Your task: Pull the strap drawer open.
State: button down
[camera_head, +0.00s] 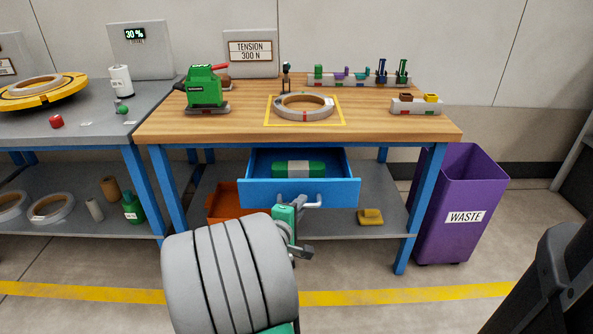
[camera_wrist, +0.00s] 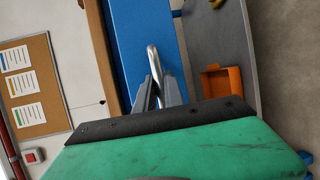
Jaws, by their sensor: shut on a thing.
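The strap drawer (camera_head: 335,194) is a blue drawer under the wooden workbench, and it stands out from the bench, open. A green roll with a pale band (camera_head: 298,169) lies inside it. The drawer's blue front (camera_wrist: 146,40) and its silver bar handle (camera_wrist: 153,62) show in the wrist view. My gripper (camera_wrist: 160,92) is at the handle with its fingers shut on it. In the head view my gripper (camera_head: 298,204) is at the drawer front, and my arm hides part of it.
A wooden workbench top (camera_head: 200,137) holds a green tool (camera_head: 205,87) and a ring coil (camera_head: 303,113). An orange bin (camera_head: 222,203) and a yellow block (camera_head: 370,216) are on the lower shelf. A purple waste bin (camera_head: 463,195) stands right of the bench.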

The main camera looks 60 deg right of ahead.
jog(key=s+a+p, duration=0.1)
jog(key=s+a, duration=0.3)
jog(key=a, duration=0.4)
jog(key=shift+a, duration=0.3)
jog(key=c, duration=0.8)
grip_release()
jog(key=shift+s, duration=0.15)
